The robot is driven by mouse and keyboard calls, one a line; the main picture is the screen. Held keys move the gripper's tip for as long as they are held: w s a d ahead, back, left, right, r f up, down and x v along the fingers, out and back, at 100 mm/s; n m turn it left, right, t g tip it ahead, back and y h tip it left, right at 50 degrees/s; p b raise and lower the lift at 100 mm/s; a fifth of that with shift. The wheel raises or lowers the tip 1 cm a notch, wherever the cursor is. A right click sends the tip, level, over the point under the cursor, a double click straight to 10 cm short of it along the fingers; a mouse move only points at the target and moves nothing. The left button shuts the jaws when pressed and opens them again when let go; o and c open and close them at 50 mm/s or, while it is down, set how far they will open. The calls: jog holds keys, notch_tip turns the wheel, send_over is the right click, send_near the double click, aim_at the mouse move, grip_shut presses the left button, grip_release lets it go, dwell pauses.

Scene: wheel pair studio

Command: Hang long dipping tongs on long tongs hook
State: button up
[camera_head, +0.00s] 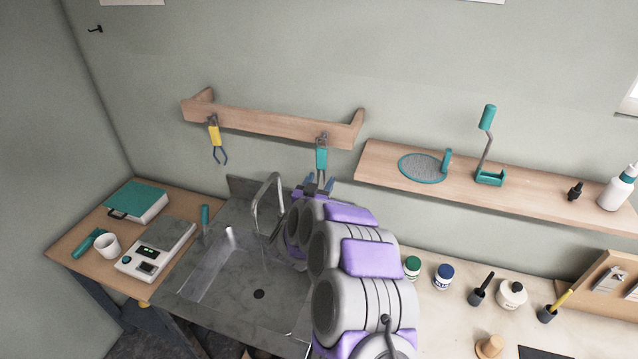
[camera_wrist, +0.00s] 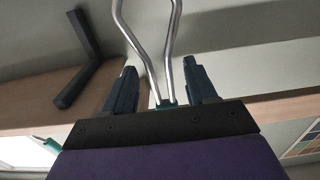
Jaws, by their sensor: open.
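The teal-handled tongs (camera_head: 321,159) hang upright in front of the right part of the wooden rail (camera_head: 270,124); their dark top is at the rail's face, but I cannot tell if it rests on a hook. My gripper (camera_head: 320,185) is just below the handle, partly hidden by my arm. In the wrist view, the tongs' two bent silver legs (camera_wrist: 170,60) rise between the fingers of my open gripper (camera_wrist: 163,90), with a teal part low between them. A black angled hook (camera_wrist: 85,70) shows left of the legs, apart from them.
A faucet (camera_head: 270,200) and sink (camera_head: 225,275) lie below. To the right is a wooden shelf (camera_head: 540,196) with a teal-rimmed disc (camera_head: 422,167) and a teal-handled stand (camera_head: 487,150). Bottles stand on the lower counter.

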jog(key=v, duration=1.7)
jog(key=shift+s, duration=0.15)
jog(key=shift+a+f, duration=0.1)
jog(key=shift+a, duration=0.05)
